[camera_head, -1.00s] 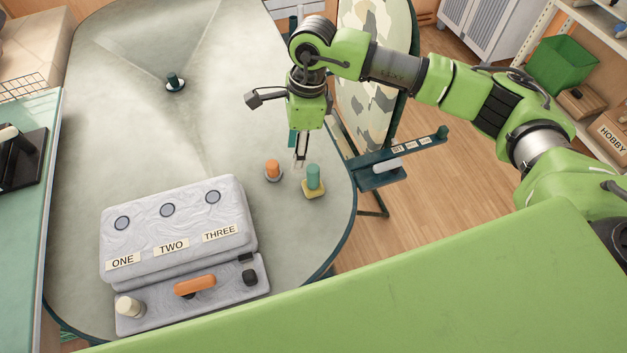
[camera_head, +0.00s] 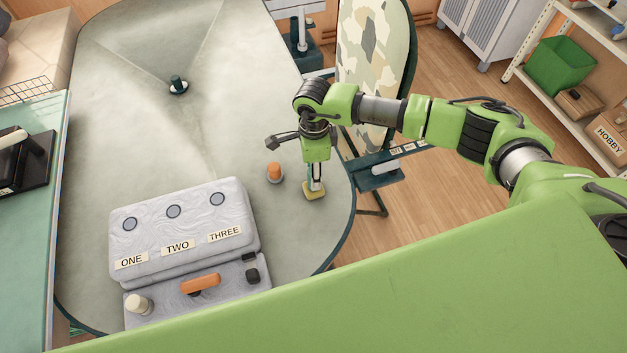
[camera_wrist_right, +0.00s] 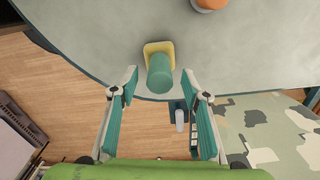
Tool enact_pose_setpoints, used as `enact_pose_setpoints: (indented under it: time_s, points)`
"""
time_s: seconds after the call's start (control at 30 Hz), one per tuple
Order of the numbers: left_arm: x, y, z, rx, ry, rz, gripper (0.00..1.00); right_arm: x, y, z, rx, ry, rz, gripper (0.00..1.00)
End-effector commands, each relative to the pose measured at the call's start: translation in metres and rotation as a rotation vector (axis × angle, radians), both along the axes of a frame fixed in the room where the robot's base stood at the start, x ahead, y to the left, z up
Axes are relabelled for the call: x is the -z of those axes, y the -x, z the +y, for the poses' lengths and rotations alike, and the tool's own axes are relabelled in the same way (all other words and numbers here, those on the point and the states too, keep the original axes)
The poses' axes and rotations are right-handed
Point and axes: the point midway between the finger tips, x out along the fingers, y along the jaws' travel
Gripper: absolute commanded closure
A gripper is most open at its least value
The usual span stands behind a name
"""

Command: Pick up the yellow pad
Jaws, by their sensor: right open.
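The yellow pad (camera_head: 312,193) lies on the grey table near its right edge, with a teal cylindrical handle standing on it. My right gripper (camera_head: 316,178) is just above the pad and hides most of the handle in the head view. In the right wrist view, the yellow pad (camera_wrist_right: 157,48) shows beyond the teal handle (camera_wrist_right: 160,72). There my right gripper (camera_wrist_right: 159,80) is open, with its fingertips apart on either side of the handle's near end and gaps on both sides. My left gripper is not in view.
An orange-topped piece (camera_head: 275,172) stands just left of the pad; part of it shows in the wrist view (camera_wrist_right: 208,4). A grey box (camera_head: 186,228) labelled ONE, TWO, THREE sits to the left. A camouflage-patterned board (camera_head: 372,70) stands beyond the table edge.

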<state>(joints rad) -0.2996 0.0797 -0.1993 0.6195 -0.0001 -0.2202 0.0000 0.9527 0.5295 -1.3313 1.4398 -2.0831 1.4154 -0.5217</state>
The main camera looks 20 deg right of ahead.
Motion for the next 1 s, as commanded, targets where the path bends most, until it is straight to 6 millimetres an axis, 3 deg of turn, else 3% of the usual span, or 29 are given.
enact_pose_setpoints:
  time_s: [0.03, 0.2, 0.43, 0.47, 0.6, 1.0]
  points:
    - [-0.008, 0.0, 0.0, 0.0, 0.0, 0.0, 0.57, 0.005, 0.002, 0.002, 0.001, 0.0, 0.004, 0.57]
    - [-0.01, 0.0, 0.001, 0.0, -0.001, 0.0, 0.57, 0.023, 0.001, 0.001, 0.0, 0.0, 0.001, 0.57]
    - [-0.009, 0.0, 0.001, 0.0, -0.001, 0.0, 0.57, 0.025, 0.0, 0.001, 0.0, -0.001, 0.0, 0.57]
    - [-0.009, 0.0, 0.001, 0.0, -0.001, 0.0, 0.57, 0.025, 0.0, 0.001, 0.0, -0.001, 0.0, 0.63]
    - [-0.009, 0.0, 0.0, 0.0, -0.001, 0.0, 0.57, 0.025, 0.0, 0.001, 0.0, -0.001, 0.0, 0.99]
    - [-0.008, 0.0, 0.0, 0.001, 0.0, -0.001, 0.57, 0.022, 0.0, 0.001, 0.0, -0.001, -0.001, 1.0]
